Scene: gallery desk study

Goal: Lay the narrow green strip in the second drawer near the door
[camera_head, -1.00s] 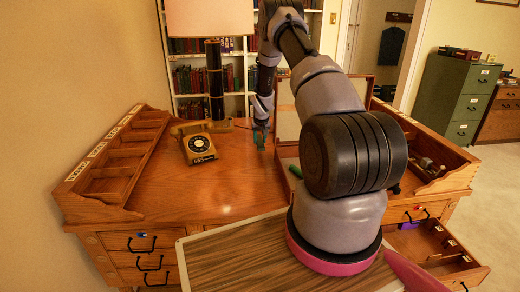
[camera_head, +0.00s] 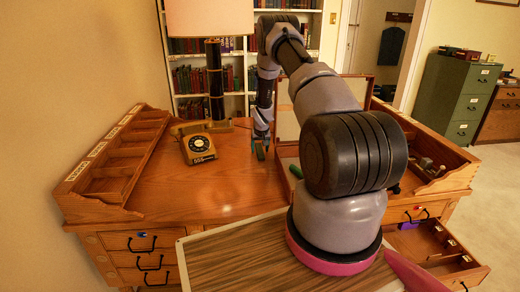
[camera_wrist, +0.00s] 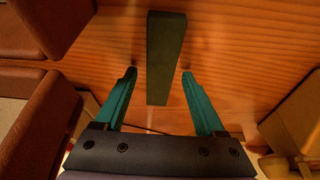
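The narrow dark green strip (camera_wrist: 165,58) lies on the wooden desk top in the wrist view, tapering a little toward my gripper. My gripper (camera_wrist: 160,73) is open, its two teal fingers on either side of the strip's near part with gaps on both sides. In the head view my gripper (camera_head: 261,150) points down over the back middle of the desk; the strip is hard to make out there. On the right, door side of the desk, a drawer (camera_head: 462,264) below the top one stands pulled out. It has dividers and a purple item (camera_head: 408,226) inside; my arm hides part of it.
A telephone (camera_head: 199,147) and a lamp (camera_head: 214,80) stand left of my gripper. An open box with a raised lid (camera_head: 288,122) is just right of it, with a green piece (camera_head: 296,171) inside. Sorting racks (camera_head: 110,170) edge the desk. The desk's middle left is clear.

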